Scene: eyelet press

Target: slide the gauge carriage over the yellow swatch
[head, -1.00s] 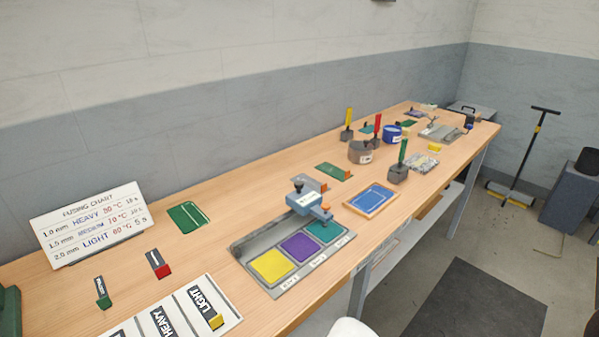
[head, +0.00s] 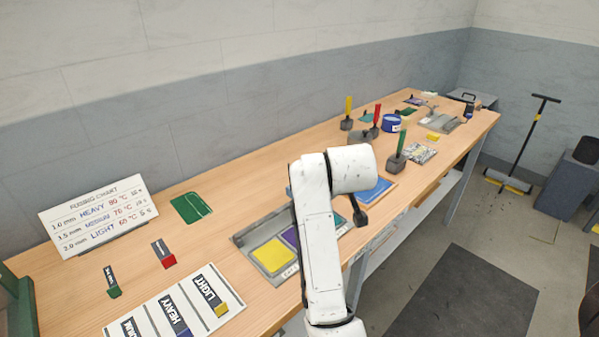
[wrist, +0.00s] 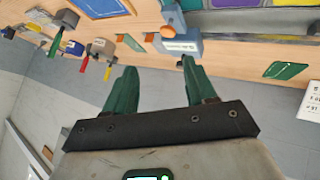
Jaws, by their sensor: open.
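The yellow swatch (head: 272,255) lies at the left end of a grey tray (head: 284,280), beside the purple swatch (head: 292,236). The teal swatch (head: 343,227) is partly hidden by my arm, at the tray's right end. My arm hides most of the gauge carriage in the head view. In the wrist view the blue carriage (wrist: 182,45) with its orange knob shows just beyond my fingertips, by the teal swatch. The yellow swatch (wrist: 298,2) is at the top right edge there. My gripper (wrist: 158,66) has green fingers, spread apart and empty; no contact with the carriage is visible.
The fusing chart (head: 97,215) stands at the back left. Stamps and a blue tub (head: 391,123) stand farther right. Bare bench shows behind the tray.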

